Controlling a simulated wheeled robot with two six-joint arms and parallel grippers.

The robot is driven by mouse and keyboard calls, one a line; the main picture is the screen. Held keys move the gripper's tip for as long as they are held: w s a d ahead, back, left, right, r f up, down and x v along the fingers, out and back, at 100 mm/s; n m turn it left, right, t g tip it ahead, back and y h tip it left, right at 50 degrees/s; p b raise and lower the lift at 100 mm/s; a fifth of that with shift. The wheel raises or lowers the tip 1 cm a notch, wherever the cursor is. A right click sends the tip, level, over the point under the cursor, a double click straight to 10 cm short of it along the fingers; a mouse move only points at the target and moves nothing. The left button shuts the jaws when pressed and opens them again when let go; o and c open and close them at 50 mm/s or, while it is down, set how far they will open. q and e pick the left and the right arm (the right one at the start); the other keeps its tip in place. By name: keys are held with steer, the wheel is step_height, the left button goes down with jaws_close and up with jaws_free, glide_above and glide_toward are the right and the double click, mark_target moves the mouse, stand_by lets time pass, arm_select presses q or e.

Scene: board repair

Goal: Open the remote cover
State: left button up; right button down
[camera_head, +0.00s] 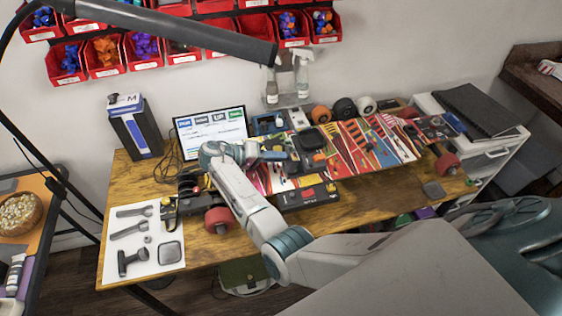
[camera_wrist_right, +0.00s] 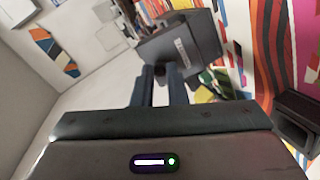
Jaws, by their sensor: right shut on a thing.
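My right arm comes in from the lower right and reaches over the work table, and its gripper (camera_head: 288,155) is near the middle of the patterned board. In the right wrist view the two narrow dark fingers (camera_wrist_right: 166,72) are close together. They are shut on the edge of a dark grey box-shaped piece (camera_wrist_right: 185,47) with a small pale label, which seems to be the remote or its cover. In the head view a dark piece (camera_head: 311,139) shows just beyond the fingertips. I cannot tell whether the cover is apart from the remote. My left gripper is not in view.
The long colourful board (camera_head: 358,147) has wheels along it. A monitor (camera_head: 211,127) and a box (camera_head: 135,127) stand behind. A white sheet with tools (camera_head: 113,262) lies at the table's left. Red bins (camera_head: 106,55) hang above. A dark lamp arm (camera_head: 170,27) crosses overhead.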

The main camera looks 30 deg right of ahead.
steer(key=shift+w+a+f+g+h+b, duration=0.1)
steer(key=shift+a+f+g+h+b, duration=0.35)
steer(key=shift+h+b, duration=0.85)
steer(key=shift+w+a+f+g+h+b, duration=0.1)
steer(key=shift+a+f+g+h+b, duration=0.4)
steer(key=shift+b, duration=1.15)
steer(key=shift+r+t+h, duration=0.15)
steer(key=shift+t+h, duration=0.25)
steer(key=shift+t, duration=0.05)
steer(key=c, duration=1.5)
jaws_free()
steer(key=shift+o, duration=0.2)
